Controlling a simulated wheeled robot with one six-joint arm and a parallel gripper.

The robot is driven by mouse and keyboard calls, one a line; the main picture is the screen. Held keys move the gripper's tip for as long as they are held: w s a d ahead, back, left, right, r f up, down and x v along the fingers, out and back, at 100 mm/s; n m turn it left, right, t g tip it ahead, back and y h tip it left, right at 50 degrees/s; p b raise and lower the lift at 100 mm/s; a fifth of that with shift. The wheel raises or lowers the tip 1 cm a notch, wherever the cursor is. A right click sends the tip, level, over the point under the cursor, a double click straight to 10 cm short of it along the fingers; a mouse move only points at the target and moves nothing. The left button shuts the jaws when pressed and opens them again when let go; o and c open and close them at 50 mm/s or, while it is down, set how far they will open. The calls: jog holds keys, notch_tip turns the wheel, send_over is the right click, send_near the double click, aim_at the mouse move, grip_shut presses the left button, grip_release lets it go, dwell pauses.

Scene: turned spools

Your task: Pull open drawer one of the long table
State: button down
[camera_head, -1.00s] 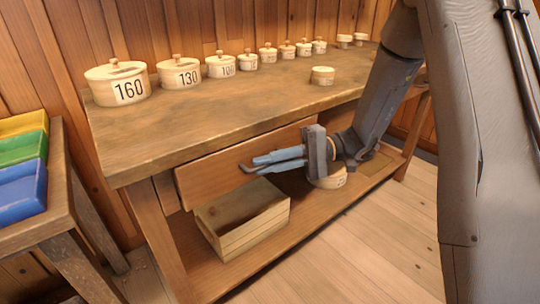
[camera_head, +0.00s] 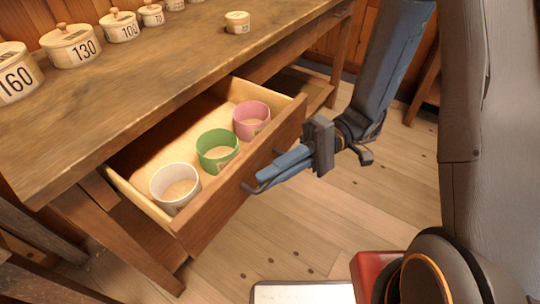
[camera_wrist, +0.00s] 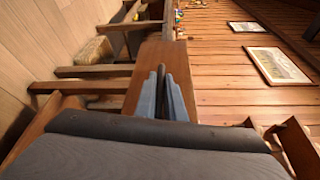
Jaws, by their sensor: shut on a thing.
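The long table (camera_head: 150,75) has a drawer (camera_head: 235,185) pulled well out from under its top. Inside it stand a white cup (camera_head: 175,187), a green cup (camera_head: 217,150) and a pink cup (camera_head: 252,120) in a row. My gripper (camera_head: 262,180) is at the drawer's front, its blue fingers shut on the dark drawer handle (camera_head: 250,188). In the wrist view the fingers (camera_wrist: 165,95) point at the drawer's brown front (camera_wrist: 140,75); the handle itself is hard to make out there.
Lidded round boxes, among them 160 (camera_head: 15,75) and 130 (camera_head: 70,46), stand along the table's back. A small round box (camera_head: 237,22) sits nearer its front edge. The wooden floor (camera_head: 310,215) before the drawer is clear. Framed pictures (camera_wrist: 278,66) hang on the wall.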

jog(key=shift+s+d, duration=0.1)
jog(key=shift+d, duration=0.25)
jog(key=c, duration=1.8)
grip_release()
jog(key=shift+c, duration=0.2)
jog(key=v, duration=0.7)
jog(key=shift+d, duration=0.35)
